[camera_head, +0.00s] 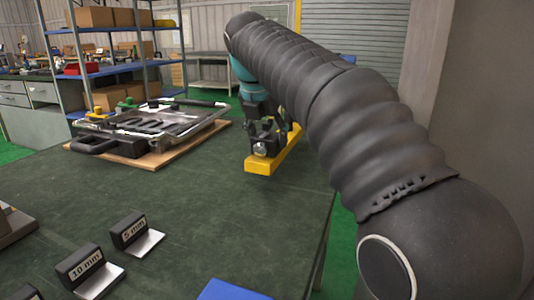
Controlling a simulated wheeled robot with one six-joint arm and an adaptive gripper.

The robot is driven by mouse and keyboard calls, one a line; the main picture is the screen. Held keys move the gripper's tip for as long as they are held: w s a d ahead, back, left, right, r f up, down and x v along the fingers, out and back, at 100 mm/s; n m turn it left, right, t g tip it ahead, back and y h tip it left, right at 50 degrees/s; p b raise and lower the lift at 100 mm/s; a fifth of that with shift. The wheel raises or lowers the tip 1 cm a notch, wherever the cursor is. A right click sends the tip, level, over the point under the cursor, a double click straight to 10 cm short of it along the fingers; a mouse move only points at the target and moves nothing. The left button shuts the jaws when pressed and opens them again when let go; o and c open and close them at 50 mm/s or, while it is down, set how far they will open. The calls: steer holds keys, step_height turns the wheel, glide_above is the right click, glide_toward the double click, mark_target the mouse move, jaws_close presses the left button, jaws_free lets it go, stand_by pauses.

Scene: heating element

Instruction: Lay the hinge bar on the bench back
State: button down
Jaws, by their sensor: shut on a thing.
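My gripper (262,142) is over the right part of the bench, at the end of my black-sleeved arm. It is shut on a yellow bar (273,158), which I take to be the hinge bar. The bar runs from near left to far right. Its near end is close to the bench top; I cannot tell whether it touches. My arm and gripper hide part of the bar. The bench (200,214) has a dark green top.
A black and metal fixture (160,124) with handles lies on a wooden board (152,160) at the back left. Blocks marked 10 mm (80,262) and 5 mm (129,229) stand at the front left. A blue thing (230,290) is at the front edge. The bench middle is clear.

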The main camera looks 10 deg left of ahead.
mark_target(267, 152)
steer(key=shift+f+b, duration=0.7)
steer(key=shift+f, duration=1.2)
steer(key=shift+c, duration=1.2)
jaws_free()
steer(key=shift+f, duration=0.1)
steer(key=p+v, duration=0.3)
steer(key=v, duration=0.8)
steer(key=shift+s+r, duration=0.15)
steer(key=shift+r, duration=0.35)
